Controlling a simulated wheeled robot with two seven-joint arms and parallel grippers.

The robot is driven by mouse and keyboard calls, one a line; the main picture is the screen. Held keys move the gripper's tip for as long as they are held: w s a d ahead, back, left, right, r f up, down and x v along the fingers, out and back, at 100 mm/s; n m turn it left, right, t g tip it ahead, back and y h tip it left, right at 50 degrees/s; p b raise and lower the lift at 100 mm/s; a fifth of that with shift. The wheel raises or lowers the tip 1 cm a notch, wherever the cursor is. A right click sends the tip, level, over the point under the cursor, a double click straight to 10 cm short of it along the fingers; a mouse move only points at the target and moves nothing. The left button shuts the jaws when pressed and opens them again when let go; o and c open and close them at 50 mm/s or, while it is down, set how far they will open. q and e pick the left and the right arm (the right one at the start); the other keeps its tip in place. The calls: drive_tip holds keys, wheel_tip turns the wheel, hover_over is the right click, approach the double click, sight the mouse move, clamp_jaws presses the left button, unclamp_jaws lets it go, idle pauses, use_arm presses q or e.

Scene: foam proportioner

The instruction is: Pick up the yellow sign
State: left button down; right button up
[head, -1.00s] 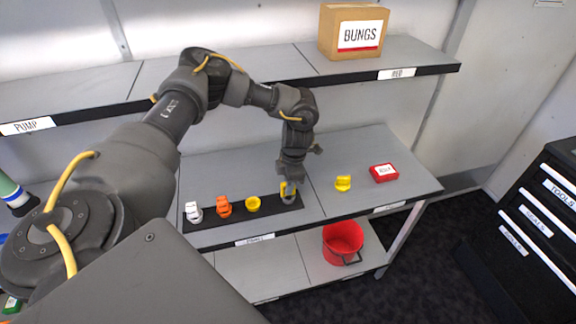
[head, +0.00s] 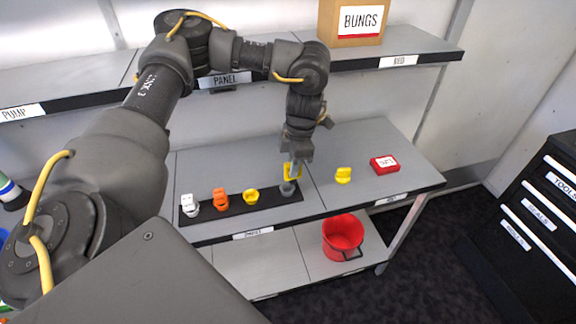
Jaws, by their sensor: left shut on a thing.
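My left gripper (head: 293,165) points down over the right end of a black strip (head: 236,210) on the middle shelf. My right gripper is not in view.
On the strip stand a white piece (head: 190,203), an orange piece (head: 221,199) and a yellow cup-like piece (head: 251,196). Another yellow piece (head: 343,175) and a red box (head: 384,164) lie to the right. The upper shelf (head: 420,57) overhangs behind. A red bucket (head: 342,236) stands below.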

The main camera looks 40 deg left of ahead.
use_arm(q)
drive_tip(key=s+d+r+p, duration=0.3)
drive_tip(key=s+d+r, duration=0.2)
drive_tip(key=d+r, duration=0.2)
wheel_tip(320, 180, up, 2)
drive_tip(key=shift+d, duration=0.3)
drive_tip(key=shift+w+f, duration=0.1)
drive_tip(key=shift+w, duration=0.05)
idle(0.3)
